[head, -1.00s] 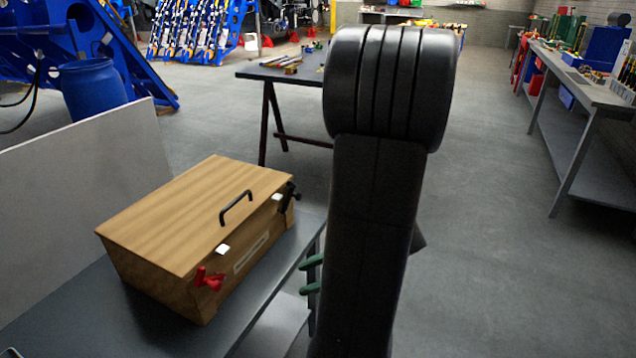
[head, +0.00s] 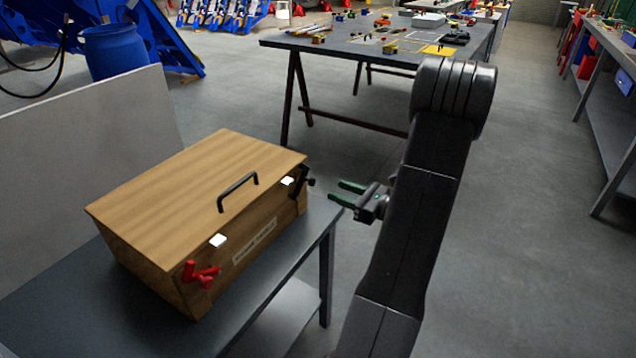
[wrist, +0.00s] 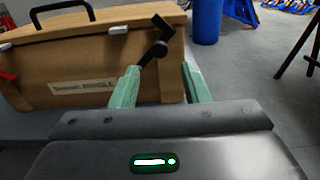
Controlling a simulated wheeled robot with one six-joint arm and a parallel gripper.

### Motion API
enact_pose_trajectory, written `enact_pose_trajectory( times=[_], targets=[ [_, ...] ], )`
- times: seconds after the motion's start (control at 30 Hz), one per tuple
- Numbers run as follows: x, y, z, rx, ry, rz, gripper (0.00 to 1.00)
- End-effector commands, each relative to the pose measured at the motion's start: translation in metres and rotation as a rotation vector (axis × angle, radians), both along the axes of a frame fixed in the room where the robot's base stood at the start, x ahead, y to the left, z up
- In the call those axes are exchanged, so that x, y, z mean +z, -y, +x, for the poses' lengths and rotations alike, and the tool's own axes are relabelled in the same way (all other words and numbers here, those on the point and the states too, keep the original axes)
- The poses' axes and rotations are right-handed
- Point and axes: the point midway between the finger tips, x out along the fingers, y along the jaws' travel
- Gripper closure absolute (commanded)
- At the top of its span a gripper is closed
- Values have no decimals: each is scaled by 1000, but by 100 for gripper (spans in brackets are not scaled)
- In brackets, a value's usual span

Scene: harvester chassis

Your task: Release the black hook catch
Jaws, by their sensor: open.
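A wooden box (head: 195,195) with a closed lid stands on a grey table. The black hook catch (head: 302,184) is on its front face near the right end; it also shows in the wrist view (wrist: 158,45). A red catch (head: 198,274) is at the left end of the same face. My gripper (head: 345,193) is open and empty, to the right of the black catch and apart from it. In the wrist view its green fingers (wrist: 160,85) point toward the box, and the black catch appears above and between them, nearer the left finger.
The box has a black lid handle (head: 237,190) and a label on the front. The grey table (head: 270,290) has its edge close in front of the box. A pale panel (head: 90,150) stands behind. A work table (head: 350,50) with tools is farther back.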

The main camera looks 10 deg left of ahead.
Motion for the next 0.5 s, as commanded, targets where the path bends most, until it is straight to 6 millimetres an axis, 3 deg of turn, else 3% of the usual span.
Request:
enact_pose_trajectory(
  times=[0.23, 0.5],
  targets=[
    [0, -49, 16, 5, 0, -1, 58],
    [0, -73, 26, 2, 1, -1, 58]
  ],
)
